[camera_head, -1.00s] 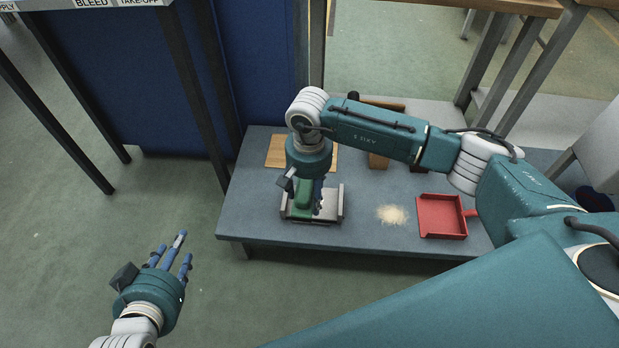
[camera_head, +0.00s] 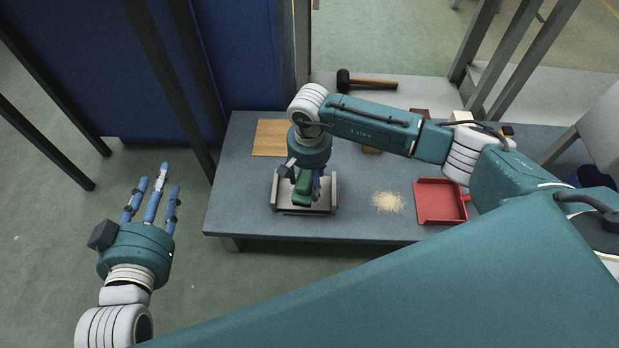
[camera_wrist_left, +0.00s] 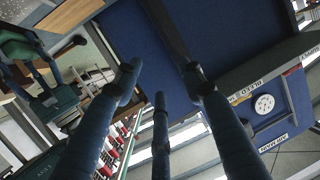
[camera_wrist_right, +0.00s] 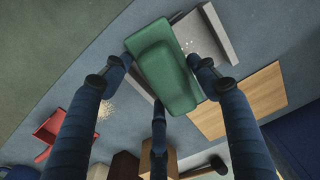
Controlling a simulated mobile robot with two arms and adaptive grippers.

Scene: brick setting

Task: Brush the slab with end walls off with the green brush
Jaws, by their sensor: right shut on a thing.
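The slab with end walls (camera_head: 330,207) is a grey metal piece on the low table, with a raised wall at each end. The green brush (camera_head: 303,187) is over the slab, and my right gripper (camera_head: 305,176) is shut on it from above. In the right wrist view the brush (camera_wrist_right: 165,68) lies between the fingers and hides much of the slab (camera_wrist_right: 222,35); a few pale specks show on the slab beside it. Whether the bristles touch the slab is hidden. My left gripper (camera_head: 152,190) is open and empty, left of the table over the floor.
A pile of pale shavings (camera_head: 388,202) lies right of the slab, with a red dustpan (camera_head: 440,203) beyond it. A wooden board (camera_head: 270,138) lies behind the slab. A black-headed mallet (camera_head: 365,82) and brown blocks (camera_head: 371,150) are further back.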

